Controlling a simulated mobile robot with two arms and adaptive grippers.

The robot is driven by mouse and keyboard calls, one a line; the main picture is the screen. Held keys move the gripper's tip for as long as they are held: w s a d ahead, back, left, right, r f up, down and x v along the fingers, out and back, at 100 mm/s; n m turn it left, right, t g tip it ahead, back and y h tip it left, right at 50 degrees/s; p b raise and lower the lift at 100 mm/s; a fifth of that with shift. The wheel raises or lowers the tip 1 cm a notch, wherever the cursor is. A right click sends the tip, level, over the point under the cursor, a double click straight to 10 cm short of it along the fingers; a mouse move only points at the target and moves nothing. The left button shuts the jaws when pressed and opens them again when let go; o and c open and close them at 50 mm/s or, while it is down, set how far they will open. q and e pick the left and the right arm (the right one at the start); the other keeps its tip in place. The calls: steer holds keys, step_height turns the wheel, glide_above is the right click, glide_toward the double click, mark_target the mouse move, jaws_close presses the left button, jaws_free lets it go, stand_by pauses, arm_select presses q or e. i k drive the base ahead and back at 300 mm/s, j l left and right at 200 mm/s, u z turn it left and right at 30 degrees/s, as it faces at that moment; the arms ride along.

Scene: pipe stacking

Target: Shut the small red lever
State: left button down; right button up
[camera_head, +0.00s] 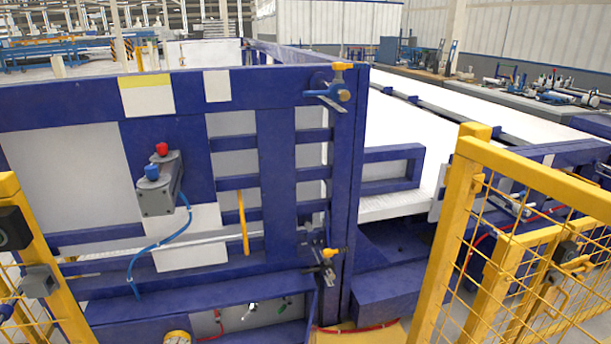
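A small red piece (218,316) shows low in the head view, in the opening under the blue frame's lower ledge. It is too small to tell whether it is a lever or what position it is in. Neither of my grippers is in view. A red knob (162,148) and a blue knob (151,171) sit on a grey control box on the blue frame, but these look like push buttons.
A blue valve with a yellow handle (342,67) is on the frame's upper right post, and another yellow handle (333,253) is lower down. A pressure gauge (177,338) is at the bottom edge. Yellow mesh fences stand at left and right (462,190).

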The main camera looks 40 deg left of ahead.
mark_target(218, 320)
steer(key=u, duration=1.85)
